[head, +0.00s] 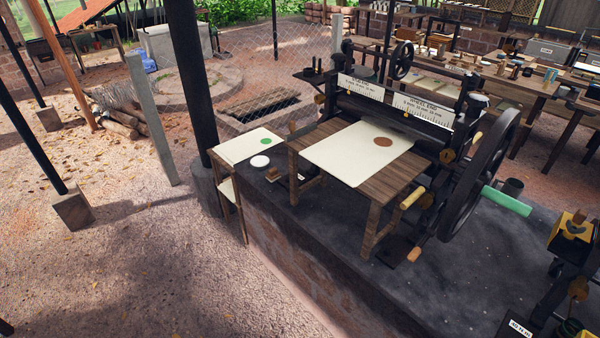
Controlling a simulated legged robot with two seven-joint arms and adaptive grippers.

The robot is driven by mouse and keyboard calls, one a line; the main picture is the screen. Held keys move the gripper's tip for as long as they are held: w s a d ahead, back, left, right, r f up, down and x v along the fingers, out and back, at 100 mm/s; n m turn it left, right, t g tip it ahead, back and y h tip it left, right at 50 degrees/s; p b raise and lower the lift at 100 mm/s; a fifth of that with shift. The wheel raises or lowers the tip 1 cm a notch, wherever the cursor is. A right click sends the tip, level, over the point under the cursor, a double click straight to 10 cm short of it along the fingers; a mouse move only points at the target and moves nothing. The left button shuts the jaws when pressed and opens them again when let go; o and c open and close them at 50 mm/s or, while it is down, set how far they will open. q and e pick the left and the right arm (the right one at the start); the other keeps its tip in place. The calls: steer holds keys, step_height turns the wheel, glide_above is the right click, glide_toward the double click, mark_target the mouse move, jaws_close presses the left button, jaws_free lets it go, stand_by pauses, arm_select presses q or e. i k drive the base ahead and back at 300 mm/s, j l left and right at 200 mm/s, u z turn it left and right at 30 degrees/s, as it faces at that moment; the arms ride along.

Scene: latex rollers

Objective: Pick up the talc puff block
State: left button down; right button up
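I cannot tell for sure which thing is the talc puff block. A small brown block (272,174) sits low by the near side of the small pale-topped table (236,146), close to the roller machine's wooden feed table. A white round pad or dish (260,161) lies at that small table's near right corner. Either is too small to make out in detail. I see no gripper that I can make out in the head view, and nothing is seen held.
The roller machine (410,106) stands on a dark plinth, with a big black wheel (480,175) at its right. A pale sheet (362,152) covers its wooden feed table. A black post (190,80) rises behind the small table. Yellow-and-black equipment (572,230) fills the lower right. Gravel at left is open.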

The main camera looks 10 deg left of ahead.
mark_target(272, 175)
steer(key=i+j+z, duration=0.3)
steer(key=j, duration=0.25)
steer(key=i+j+z, duration=0.1)
steer(key=j, duration=0.25)
steer(key=i+j+z, duration=0.3)
steer(key=j, duration=0.35)
steer(key=i, duration=0.1)
